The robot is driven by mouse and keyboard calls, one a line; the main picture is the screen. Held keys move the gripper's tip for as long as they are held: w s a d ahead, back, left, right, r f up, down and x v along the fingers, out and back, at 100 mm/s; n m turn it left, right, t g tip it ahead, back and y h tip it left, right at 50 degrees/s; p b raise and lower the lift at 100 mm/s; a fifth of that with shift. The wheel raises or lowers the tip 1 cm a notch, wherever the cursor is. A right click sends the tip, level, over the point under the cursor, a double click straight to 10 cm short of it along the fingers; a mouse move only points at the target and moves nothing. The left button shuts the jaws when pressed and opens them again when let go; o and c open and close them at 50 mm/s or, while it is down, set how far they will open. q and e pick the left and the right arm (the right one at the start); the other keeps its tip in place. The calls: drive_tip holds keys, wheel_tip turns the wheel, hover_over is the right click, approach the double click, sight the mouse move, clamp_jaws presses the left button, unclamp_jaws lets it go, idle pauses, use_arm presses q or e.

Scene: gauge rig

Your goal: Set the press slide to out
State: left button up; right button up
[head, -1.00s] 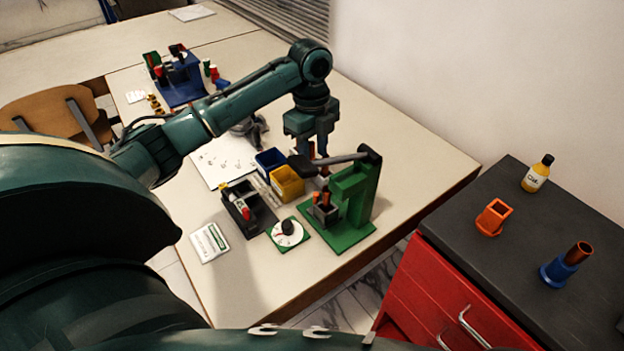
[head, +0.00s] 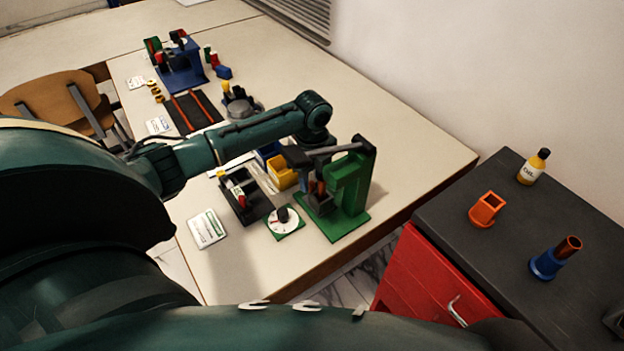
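The green press (head: 349,190) stands near the right edge of the light table, with a grey lever (head: 340,149) across its top. A small dark grey block (head: 318,206), which looks like the press slide, sits low at the press's left side on the green base. How far it is drawn out is hard to tell. My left gripper (head: 311,184) points down at the left side of the press, close above the grey block. Its fingertips are small and partly merged with dark parts, so neither its opening nor contact is clear. My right gripper is not in view.
A dial (head: 284,221) on a green plate and a black tray (head: 243,205) are left of the press. A yellow bin (head: 284,177) stands behind. A red cabinet (head: 425,283) with a dark top is to the right.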

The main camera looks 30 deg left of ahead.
use_arm(q)
drive_tip(key=shift+f, duration=0.75)
drive_tip(key=shift+c, duration=0.5)
clamp_jaws()
